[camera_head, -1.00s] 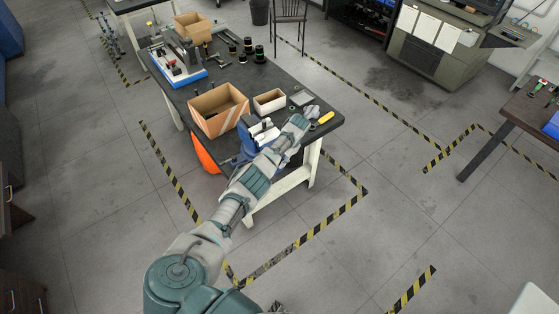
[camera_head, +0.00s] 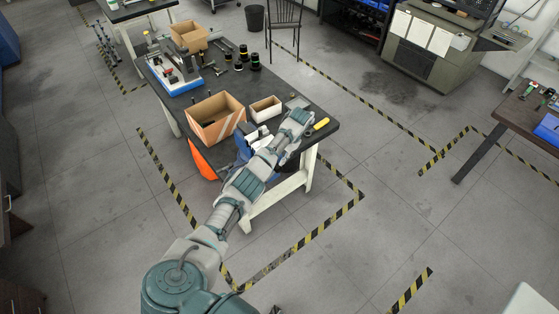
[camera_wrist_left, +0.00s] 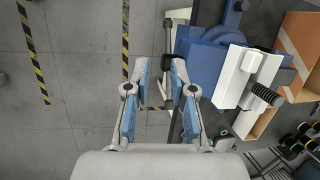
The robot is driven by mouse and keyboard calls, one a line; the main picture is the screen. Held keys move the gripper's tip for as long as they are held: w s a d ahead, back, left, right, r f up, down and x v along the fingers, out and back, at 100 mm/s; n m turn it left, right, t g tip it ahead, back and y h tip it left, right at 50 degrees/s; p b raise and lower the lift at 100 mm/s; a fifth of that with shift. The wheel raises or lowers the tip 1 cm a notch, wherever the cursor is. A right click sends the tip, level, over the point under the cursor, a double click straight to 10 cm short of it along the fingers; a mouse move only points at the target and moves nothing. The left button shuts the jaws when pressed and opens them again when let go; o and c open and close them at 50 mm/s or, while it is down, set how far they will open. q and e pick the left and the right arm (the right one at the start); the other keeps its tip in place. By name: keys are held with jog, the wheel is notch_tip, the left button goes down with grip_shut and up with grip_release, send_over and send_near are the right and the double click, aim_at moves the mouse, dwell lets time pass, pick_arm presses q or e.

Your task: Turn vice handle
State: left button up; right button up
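The blue vice (camera_head: 243,149) sits at the near edge of the dark workbench, partly hidden behind my left arm. In the left wrist view the blue vice body (camera_wrist_left: 200,55) lies right of my gripper, with white jaw parts (camera_wrist_left: 231,78) and a dark threaded screw beside it. A thin grey handle bar (camera_wrist_left: 167,38) runs up and down at the vice's left side. My left gripper (camera_wrist_left: 160,72) is open. The bar's lower end lies in line with the gap between its fingers, closer to the right finger; contact cannot be told. My right gripper is not visible.
On the workbench (camera_head: 188,98), an open cardboard box (camera_head: 215,118) and a smaller box (camera_head: 265,109) stand near the vice. A yellow-handled tool (camera_head: 321,124) lies at the right corner. An orange bin (camera_head: 203,161) is below the near edge.

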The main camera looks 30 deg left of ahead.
pick_arm(q)
jog(key=shift+s+v, duration=0.2)
jog(key=shift+v, duration=1)
jog(key=shift+s+v, duration=0.25)
jog(key=shift+v, duration=0.9)
jog(key=shift+r, duration=0.1)
jog(key=v, duration=1.2)
